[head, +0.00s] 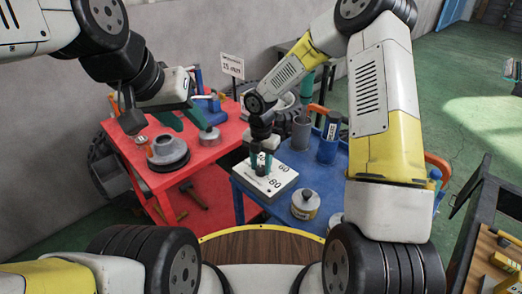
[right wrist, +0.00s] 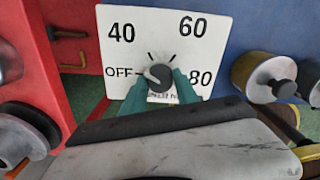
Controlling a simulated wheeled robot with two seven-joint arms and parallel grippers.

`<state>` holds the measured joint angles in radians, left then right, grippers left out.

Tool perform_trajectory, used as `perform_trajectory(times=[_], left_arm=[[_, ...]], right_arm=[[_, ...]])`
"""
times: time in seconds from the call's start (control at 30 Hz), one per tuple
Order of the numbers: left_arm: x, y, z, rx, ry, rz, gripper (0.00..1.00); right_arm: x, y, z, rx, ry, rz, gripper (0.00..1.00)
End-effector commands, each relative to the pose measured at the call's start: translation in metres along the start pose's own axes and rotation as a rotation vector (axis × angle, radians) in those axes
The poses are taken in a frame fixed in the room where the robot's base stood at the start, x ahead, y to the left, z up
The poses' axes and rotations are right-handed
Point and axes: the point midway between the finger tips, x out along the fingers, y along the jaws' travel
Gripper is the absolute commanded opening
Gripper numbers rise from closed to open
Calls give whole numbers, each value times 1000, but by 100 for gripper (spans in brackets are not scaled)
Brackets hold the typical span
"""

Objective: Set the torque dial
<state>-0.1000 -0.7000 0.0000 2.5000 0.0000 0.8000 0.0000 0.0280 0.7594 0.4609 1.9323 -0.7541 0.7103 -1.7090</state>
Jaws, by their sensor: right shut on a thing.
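The torque dial panel (head: 282,178) is a white plate on the blue cart, marked OFF, 40, 60 and 80. Its dark round knob (right wrist: 160,75) sits at the plate's middle in the right wrist view. A pale mark shows on the knob's left side, towards OFF; the exact setting is hard to read. My right gripper (head: 261,164) points down over the panel with its teal fingers on either side of the knob, shut on it. My left gripper (head: 181,118) hangs above the red cart, its teal fingers apart and empty. A small sign (head: 232,66) behind carries blurred text.
The red cart (head: 215,150) holds a grey stepped hub and a metal can. On the blue cart (head: 315,170), a yellow-banded can (head: 305,204) stands right of the panel, with grey and blue cups (head: 328,150) behind. An open dark case (head: 485,215) stands at far right.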

Motion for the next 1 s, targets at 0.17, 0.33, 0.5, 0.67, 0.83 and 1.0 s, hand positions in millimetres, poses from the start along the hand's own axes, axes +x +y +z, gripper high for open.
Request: perform_trajectory(times=[0.17,0.33,0.5,0.67,0.83,1.0], left_arm=[[0,0,0,0,0,0,36],[0,0,0,0,0,0,36],[0,0,0,0,0,0,36],[0,0,0,0,0,0,36],[0,0,0,0,0,0,36],[0,0,0,0,0,0,36]], right_arm=[[0,0,0,165,-1,0,0],[0,0,0,327,-1,0,0],[0,0,0,489,-1,0,0],[0,1,-1,641,0,1,0],[0,1,-1,802,0,0,0],[0,1,-1,963,0,1,0]])
